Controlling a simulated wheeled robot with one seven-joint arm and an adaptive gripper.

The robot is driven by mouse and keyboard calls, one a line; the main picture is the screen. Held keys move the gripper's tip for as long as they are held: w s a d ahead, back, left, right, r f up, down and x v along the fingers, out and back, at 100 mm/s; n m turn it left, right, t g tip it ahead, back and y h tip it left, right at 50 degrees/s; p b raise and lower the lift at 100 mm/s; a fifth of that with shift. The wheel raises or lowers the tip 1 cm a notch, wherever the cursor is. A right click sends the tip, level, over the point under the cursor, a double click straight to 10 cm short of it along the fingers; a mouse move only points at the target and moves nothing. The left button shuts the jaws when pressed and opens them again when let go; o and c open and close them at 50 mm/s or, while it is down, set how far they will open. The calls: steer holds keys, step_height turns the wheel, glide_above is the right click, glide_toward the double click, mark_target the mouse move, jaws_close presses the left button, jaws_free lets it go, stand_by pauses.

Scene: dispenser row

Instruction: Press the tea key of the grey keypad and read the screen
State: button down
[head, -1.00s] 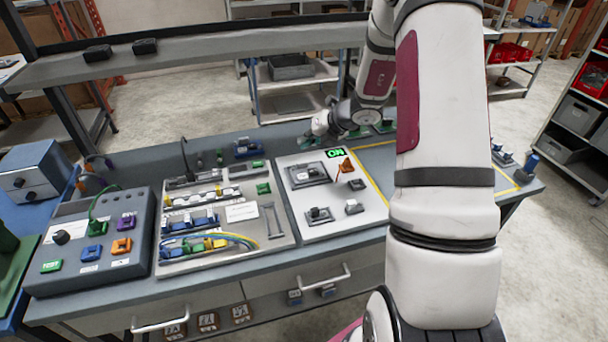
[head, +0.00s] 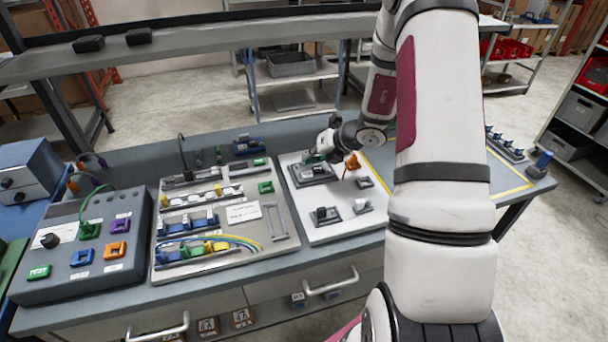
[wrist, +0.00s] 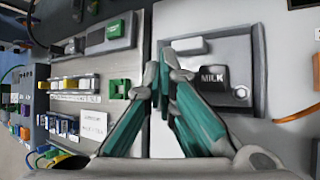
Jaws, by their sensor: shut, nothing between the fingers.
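In the wrist view a grey keypad-like panel (wrist: 183,82) carries a black key lettered MILK (wrist: 213,75), a small white block (wrist: 188,46) and a round silver button (wrist: 241,92). No key lettered tea can be read. The same panel shows small in the head view (head: 312,173) on a white board (head: 330,228). My gripper (wrist: 160,78) has its teal fingers together, empty, with the tips over the left edge of the panel, left of MILK. Contact cannot be told. In the head view my gripper (head: 313,156) is at the panel's far edge. No screen can be read now.
An orange part (head: 352,162) and small grey blocks (head: 326,215) are on the white board. To the left are a grey board with coloured connectors (head: 222,262) and a dark box with coloured buttons (head: 60,287). A yellow-lined area (head: 505,192) lies right.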

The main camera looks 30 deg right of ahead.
mark_target(310, 172)
steer(key=shift+f, duration=0.75)
steer(key=shift+f+b, duration=0.15)
steer(key=shift+b, duration=0.2)
stand_by(0.6)
steer(key=shift+f, duration=0.25)
steer(key=shift+f+b, duration=0.5)
steer(key=shift+b, duration=0.1)
stand_by(0.7)
steer(key=shift+r, duration=0.15)
steer(key=shift+r+p, duration=0.5)
steer(key=shift+r, duration=0.3)
steer(key=shift+s+r+p, duration=0.1)
steer(key=shift+r+p, duration=0.7)
steer(key=shift+r, duration=0.7)
steer(key=shift+r+p, duration=0.45)
steer(key=shift+r, duration=0.55)
